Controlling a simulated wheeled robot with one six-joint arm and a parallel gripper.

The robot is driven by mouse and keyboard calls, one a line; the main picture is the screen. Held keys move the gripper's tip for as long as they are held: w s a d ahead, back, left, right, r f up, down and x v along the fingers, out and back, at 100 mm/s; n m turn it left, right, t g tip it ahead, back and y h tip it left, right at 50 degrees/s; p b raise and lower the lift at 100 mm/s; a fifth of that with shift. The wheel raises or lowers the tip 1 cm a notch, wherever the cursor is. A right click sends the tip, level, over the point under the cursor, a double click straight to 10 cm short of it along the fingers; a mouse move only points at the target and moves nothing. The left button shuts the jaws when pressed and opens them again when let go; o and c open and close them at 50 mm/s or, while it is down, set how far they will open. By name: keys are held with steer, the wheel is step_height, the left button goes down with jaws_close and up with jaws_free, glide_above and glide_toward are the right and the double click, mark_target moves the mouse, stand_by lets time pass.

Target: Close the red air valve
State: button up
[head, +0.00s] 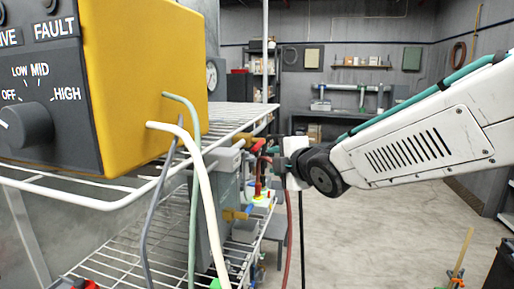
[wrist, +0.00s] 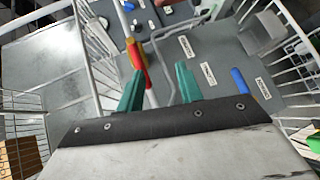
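A red handle with a yellow section (wrist: 137,58) shows in the wrist view on a pale pipe; I take it to be the red air valve. My gripper (wrist: 159,68) has two green fingers standing apart. The handle is close by the left fingertip, toward the inner side; I cannot tell whether they touch. Nothing is clearly clamped between the fingers. In the head view, red parts (head: 258,146) show just left of my wrist, beyond the shelf, partly hidden by cables and fittings.
A yellow control box (head: 150,75) with a knob stands on a white wire shelf (head: 110,195) at left. Hoses hang in front of it. The floor (head: 370,230) is open at right.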

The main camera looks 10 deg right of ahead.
mark_target(259, 147)
steer(key=shift+w+a+r+n+t+y, duration=0.2)
steer(key=shift+w+a+n, duration=0.3)
steer(key=shift+w, duration=0.8)
steer(key=shift+w+a+r+n+t+y, duration=0.1)
steer(key=shift+w+a+r+n+t, duration=0.3)
steer(key=shift+w, duration=0.85)
steer(key=shift+w+a+r+n+t+y, duration=0.15)
steer(key=shift+w+a+n, duration=0.35)
steer(key=shift+w, duration=0.8)
steer(key=shift+a, duration=0.1)
jaws_close()
